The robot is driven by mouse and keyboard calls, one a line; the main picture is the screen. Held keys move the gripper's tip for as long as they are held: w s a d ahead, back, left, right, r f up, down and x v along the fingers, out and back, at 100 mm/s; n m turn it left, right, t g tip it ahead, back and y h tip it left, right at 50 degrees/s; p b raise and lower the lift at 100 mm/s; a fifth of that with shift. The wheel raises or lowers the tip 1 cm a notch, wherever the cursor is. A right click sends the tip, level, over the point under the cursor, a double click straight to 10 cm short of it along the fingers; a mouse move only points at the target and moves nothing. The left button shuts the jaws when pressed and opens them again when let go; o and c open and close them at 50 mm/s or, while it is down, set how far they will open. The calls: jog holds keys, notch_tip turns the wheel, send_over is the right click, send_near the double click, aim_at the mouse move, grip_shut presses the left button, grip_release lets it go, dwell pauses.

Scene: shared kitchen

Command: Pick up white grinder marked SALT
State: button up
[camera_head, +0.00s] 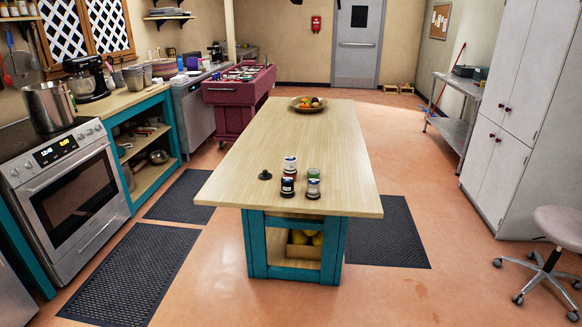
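On the near half of the wooden island table (345,150) stands a tight cluster of small upright containers. A white-and-dark one (290,164) is at the back. A dark one with a white band (287,187) is at the front left. A clear-looking one with a pale label (313,188) is at the front right, with a green-topped item (313,173) at or just behind its top. The lettering is too small to read, so I cannot tell which is the white grinder marked SALT. My gripper is not in view.
A small black object (264,175) lies left of the cluster. A fruit bowl (308,104) sits at the table's far end. The tabletop between is clear. A stove (68,190) stands left; a stool (556,228) and tall cabinet (515,120) stand right.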

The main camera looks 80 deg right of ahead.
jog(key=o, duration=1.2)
